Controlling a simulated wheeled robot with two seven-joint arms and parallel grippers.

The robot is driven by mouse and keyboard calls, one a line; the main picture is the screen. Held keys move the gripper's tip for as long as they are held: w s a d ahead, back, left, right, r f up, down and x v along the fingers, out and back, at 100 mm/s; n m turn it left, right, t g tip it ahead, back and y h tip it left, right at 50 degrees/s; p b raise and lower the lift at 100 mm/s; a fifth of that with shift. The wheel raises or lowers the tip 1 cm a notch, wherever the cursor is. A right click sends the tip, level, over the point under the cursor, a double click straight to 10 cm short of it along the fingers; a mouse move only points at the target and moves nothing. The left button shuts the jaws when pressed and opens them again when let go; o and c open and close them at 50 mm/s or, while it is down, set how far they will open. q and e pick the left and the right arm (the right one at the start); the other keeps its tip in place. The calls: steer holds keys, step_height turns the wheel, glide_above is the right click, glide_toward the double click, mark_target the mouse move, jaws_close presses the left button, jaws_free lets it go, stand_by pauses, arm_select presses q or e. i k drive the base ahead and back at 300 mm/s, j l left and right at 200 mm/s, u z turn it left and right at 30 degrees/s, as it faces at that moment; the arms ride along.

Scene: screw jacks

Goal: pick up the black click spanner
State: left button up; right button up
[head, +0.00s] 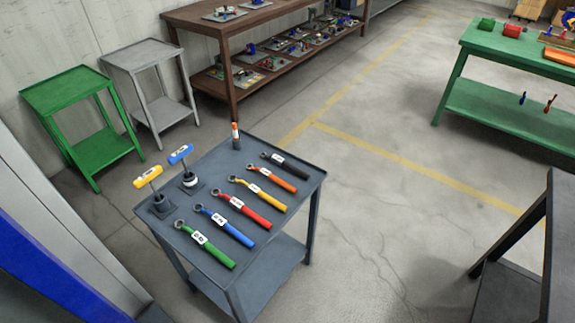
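The black click spanner (297,168) lies flat on the grey table (318,174). It is the farthest in a row of spanners, near the table's back right side. An orange spanner (280,184) lies beside it, closer to me. Yellow (267,200), red (250,213), blue (232,230) and green (213,250) spanners follow towards the near side. Each of these spanners lies apart from its neighbour. Neither of my grippers is in view.
A yellow-handled tool (148,177) and a blue-handled tool (181,154) stand at the table's left. A dark table (515,238) is at right. Open floor (400,240) lies between.

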mark_target(279, 161)
steer(key=i+l, duration=0.7)
steer(key=l, duration=0.25)
